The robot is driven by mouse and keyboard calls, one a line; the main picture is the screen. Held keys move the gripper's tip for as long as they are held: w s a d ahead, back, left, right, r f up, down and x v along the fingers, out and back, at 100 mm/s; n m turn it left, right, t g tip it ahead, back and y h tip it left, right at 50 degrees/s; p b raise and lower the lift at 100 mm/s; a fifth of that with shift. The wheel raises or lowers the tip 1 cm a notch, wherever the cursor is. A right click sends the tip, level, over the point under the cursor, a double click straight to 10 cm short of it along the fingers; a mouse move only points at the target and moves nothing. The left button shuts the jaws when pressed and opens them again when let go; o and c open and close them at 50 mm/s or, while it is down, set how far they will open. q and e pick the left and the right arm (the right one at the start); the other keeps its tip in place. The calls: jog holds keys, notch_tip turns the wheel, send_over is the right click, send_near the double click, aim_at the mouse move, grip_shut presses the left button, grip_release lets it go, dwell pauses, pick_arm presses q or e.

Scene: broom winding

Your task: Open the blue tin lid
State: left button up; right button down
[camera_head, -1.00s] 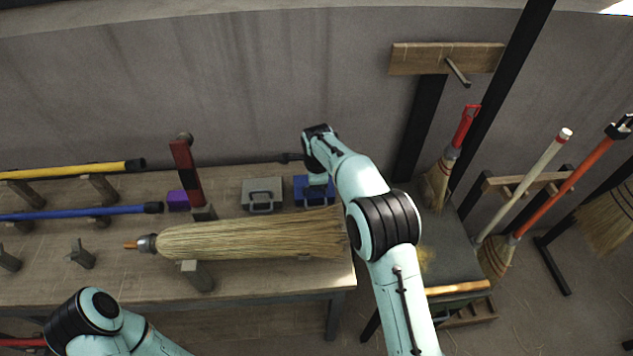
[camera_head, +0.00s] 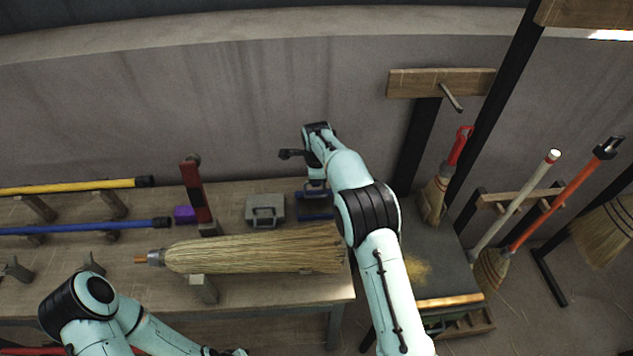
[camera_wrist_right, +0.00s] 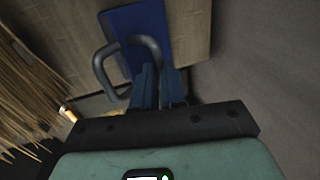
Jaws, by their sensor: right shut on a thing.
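The blue tin (camera_head: 318,214) stands on the workbench at the right of the grey tin, partly hidden behind my right arm. In the right wrist view its blue lid (camera_wrist_right: 153,28) and grey loop handle (camera_wrist_right: 103,68) show close up. My right gripper (camera_head: 316,186) is at the tin. In the wrist view its blue fingers (camera_wrist_right: 160,84) are shut on the handle. How far the lid is raised is hard to tell, as my arm covers part of the tin. My left arm is at the lower left; its gripper is out of view.
A grey tin (camera_head: 265,210), a purple block (camera_head: 185,214) and a red upright tool (camera_head: 196,190) stand on the workbench (camera_head: 290,290). A straw broom head (camera_head: 255,253) lies in front of the tins. Brooms hang at the right.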

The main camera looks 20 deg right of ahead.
aim_at(317, 193)
jog(key=shift+f, duration=0.45)
jog(key=c, duration=1.5)
grip_release()
jog(key=o, duration=0.3)
jog(key=shift+w, duration=0.25)
jog(key=v, duration=1.3)
jog(key=shift+w+r, duration=0.1)
jog(key=shift+r, duration=0.2)
